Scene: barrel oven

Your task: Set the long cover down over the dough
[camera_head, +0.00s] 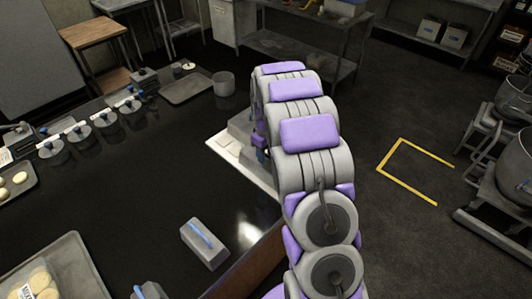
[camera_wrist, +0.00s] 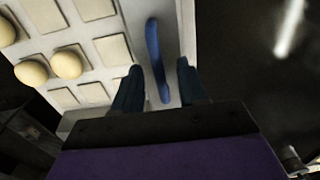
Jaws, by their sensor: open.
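A long light grey cover (camera_wrist: 175,30) with a blue bar handle (camera_wrist: 153,50) shows in the wrist view, along the right side of a pale board (camera_wrist: 80,25). Pale dough balls (camera_wrist: 66,64) lie on the board left of the cover. What is beneath the cover is hidden. My gripper (camera_wrist: 160,88) is open, one finger on each side of the handle; I cannot tell whether they touch it. In the head view, the board (camera_head: 226,149) and part of the grey cover (camera_head: 240,126) show beside my arm, which hides the rest.
A smaller grey block with a blue handle (camera_head: 205,243) stands on the dark counter. Trays (camera_head: 187,88) and several round pots (camera_head: 80,138) stand further left. Dark counter is free between them and the board. The counter edge runs beneath my arm.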

